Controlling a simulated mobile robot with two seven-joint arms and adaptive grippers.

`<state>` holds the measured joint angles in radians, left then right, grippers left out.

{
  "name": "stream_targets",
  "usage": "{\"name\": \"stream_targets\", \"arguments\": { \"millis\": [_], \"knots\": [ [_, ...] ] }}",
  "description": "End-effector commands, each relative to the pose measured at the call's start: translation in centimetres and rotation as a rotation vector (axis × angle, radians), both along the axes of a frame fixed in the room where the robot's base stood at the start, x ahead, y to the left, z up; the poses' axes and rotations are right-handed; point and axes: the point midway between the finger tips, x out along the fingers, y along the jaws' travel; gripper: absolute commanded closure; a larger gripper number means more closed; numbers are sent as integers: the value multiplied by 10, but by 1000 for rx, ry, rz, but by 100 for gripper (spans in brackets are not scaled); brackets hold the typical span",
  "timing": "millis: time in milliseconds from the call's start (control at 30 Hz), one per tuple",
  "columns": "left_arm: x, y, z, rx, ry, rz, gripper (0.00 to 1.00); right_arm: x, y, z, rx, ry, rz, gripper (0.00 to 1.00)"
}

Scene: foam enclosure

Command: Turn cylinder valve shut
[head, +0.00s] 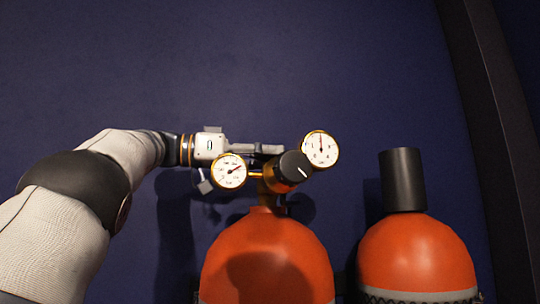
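The nearer orange gas cylinder (265,250) stands upright at bottom centre. On its neck is a brass valve with a black round knob (293,166) bearing a white line mark. A left gauge (229,171) and a right gauge (320,149), both white-faced with brass rims, flank the knob. My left gripper (264,149) reaches in from the left, above and behind the left gauge, with a finger pointing right toward the knob. The gauge hides part of it, so its opening and any contact with the valve cannot be told. My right gripper is out of view.
A second orange cylinder (416,255) with a black cap (402,180) stands to the right, with a gap between the two. A dark blue wall (270,60) is behind. A dark vertical post (490,110) runs along the right. Space above the valve is clear.

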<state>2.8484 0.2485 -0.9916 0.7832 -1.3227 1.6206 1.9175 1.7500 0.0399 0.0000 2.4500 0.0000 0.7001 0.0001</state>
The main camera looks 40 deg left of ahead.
Motion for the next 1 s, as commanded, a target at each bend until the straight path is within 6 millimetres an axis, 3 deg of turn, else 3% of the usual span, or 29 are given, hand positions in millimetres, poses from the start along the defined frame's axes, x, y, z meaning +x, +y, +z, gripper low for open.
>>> {"name": "stream_targets", "arguments": {
  "millis": [400, 900, 933, 1000],
  "knots": [
    [0, 1, 2, -4, -7, -126, 84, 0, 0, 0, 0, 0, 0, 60],
    [-1, 0, 0, 2, -3, -141, 84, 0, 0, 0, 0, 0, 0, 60],
    [-1, 0, 0, 2, -2, -141, 54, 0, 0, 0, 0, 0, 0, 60],
    [-1, 0, -1, 2, -2, -141, 39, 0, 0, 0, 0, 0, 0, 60]
  ]
}}
